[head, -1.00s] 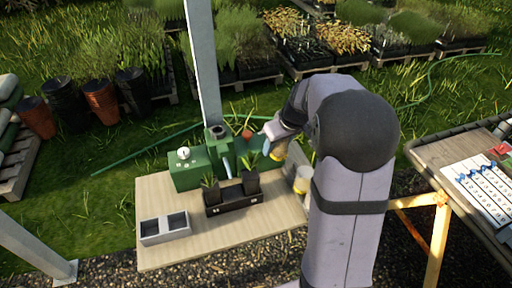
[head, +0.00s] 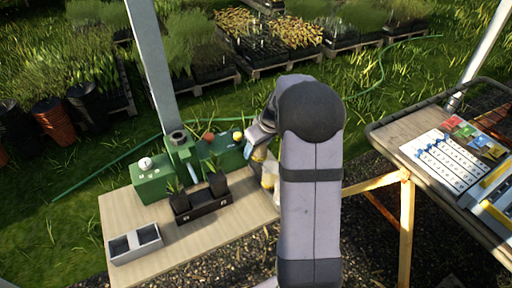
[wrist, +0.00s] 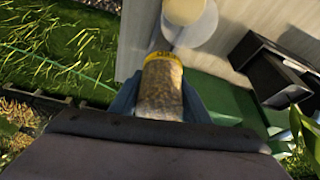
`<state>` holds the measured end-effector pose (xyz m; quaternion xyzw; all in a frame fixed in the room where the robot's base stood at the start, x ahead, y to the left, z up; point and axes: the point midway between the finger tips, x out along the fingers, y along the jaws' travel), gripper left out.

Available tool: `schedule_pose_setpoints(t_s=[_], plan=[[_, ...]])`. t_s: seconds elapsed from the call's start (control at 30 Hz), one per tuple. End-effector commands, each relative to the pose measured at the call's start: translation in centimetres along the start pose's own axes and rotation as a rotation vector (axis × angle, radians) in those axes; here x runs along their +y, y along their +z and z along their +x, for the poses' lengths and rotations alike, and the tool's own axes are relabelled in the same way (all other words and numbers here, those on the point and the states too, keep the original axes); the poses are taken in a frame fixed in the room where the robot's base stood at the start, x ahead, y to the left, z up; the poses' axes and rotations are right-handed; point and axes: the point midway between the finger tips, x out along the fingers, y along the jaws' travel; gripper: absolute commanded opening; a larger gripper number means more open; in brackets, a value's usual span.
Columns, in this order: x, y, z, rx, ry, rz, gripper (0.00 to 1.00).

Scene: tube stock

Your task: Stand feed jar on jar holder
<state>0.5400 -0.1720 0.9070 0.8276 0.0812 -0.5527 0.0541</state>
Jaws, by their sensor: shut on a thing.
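The feed jar (wrist: 160,92), a clear cylinder of tan grain with a yellow band at its far end, is between the blue fingers of my gripper (wrist: 160,100) in the wrist view. My gripper (head: 258,150) is shut on it above the right end of the wooden board in the head view; the jar shows there only as a small yellow patch. Beyond the jar in the wrist view is a pale round piece (wrist: 184,10) on a wider white disc (wrist: 197,32), which looks like the jar holder. It also shows as a cream cylinder (head: 269,178) below my gripper. The jar appears apart from it.
A green machine (head: 153,185) with knobs stands at the back of the board (head: 235,222). A black tray (head: 202,210) with potted plants and a grey two-cell box (head: 135,243) stand left of the holder. A table (head: 420,150) with a chart is at right.

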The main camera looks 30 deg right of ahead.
Motion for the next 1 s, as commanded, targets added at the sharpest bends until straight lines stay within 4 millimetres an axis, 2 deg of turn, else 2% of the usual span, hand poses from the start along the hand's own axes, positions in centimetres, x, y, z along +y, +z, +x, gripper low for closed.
schedule_pose_setpoints(t_s=[1.0], plan=[[0.0, 1.7, 4.0, 0.001, 0.001, 0.0, 0.17]])
